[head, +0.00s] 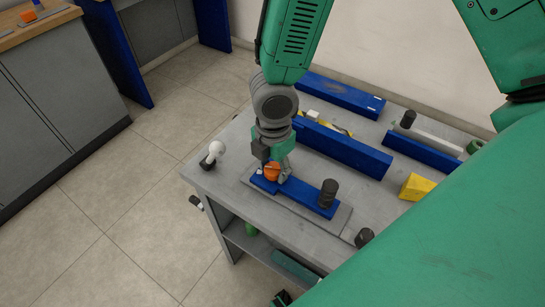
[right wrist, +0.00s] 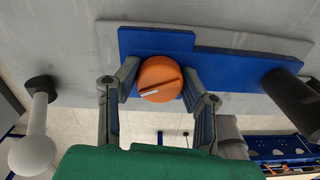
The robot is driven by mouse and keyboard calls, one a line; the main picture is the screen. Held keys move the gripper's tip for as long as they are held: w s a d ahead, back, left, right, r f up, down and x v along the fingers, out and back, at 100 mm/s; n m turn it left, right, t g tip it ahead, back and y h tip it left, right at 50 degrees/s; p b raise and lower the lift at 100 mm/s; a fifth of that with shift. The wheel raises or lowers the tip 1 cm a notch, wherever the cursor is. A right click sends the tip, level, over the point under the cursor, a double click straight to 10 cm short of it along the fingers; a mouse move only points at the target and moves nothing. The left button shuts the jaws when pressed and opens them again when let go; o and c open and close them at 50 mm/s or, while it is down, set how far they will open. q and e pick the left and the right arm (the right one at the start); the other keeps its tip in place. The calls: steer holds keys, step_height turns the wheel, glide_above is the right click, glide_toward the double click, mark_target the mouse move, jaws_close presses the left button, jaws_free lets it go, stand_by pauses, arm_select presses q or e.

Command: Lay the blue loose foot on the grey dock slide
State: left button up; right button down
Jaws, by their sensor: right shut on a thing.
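The blue foot (right wrist: 155,42) is a flat blue block with a round orange knob (right wrist: 160,78) on top. My right gripper (head: 272,166) is shut on this knob, with one finger on each side in the right wrist view (right wrist: 160,82). The foot is at the left end of a grey plate, the dock slide (head: 336,224), on the table. A blue bar (right wrist: 232,68) with a black post (head: 328,192) adjoins the foot's right side; I cannot tell if they are joined. Any gap under the foot is hidden. My left gripper is not in view.
A white ball-topped knob (head: 214,151) stands at the table's left corner. Long blue bars (head: 345,150), a yellow wedge (head: 416,187) and a black knob (head: 364,237) are on the grey table. Open floor (head: 100,225) lies to the left.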

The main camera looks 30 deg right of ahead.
steer(key=shift+f, duration=0.35)
steer(key=c, duration=0.9)
jaws_free()
step_height(320, 180, up, 12)
steer(key=shift+w+f, duration=0.1)
